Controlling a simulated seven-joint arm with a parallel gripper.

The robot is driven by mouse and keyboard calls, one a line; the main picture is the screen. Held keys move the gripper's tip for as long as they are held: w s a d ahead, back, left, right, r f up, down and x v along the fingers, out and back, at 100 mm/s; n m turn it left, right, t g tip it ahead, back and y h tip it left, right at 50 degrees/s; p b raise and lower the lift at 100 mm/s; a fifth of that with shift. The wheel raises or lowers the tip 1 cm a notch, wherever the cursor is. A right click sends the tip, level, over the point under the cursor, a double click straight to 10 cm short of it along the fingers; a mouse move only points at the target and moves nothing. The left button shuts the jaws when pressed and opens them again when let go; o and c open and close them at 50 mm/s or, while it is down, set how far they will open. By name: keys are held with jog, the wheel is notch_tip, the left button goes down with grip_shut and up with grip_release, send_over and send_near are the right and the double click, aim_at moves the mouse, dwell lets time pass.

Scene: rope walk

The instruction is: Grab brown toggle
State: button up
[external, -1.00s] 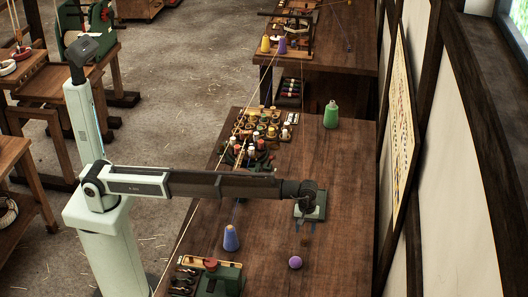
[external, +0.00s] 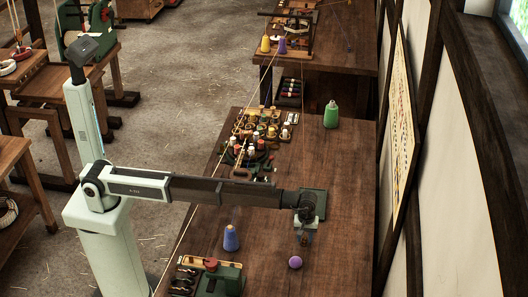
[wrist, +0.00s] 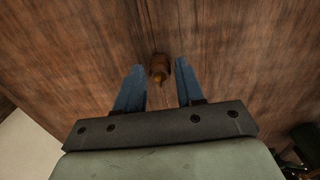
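The brown toggle (wrist: 159,68) stands out against the wooden table in the wrist view, a small turned piece between and slightly beyond my fingertips. My gripper (wrist: 160,80) is open, with one blue finger on each side of the toggle and a gap to each. In the external view my gripper (external: 304,238) points down over the right part of the table. The toggle is hard to make out there, behind or between the fingers. I cannot tell how far the fingertips are above the table.
A purple ball (external: 295,262) lies just in front of my gripper. A blue cone spool (external: 231,238) and a green machine (external: 220,280) stand to the left. The table (external: 345,180) is clear on the right.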

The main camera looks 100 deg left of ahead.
grip_shut()
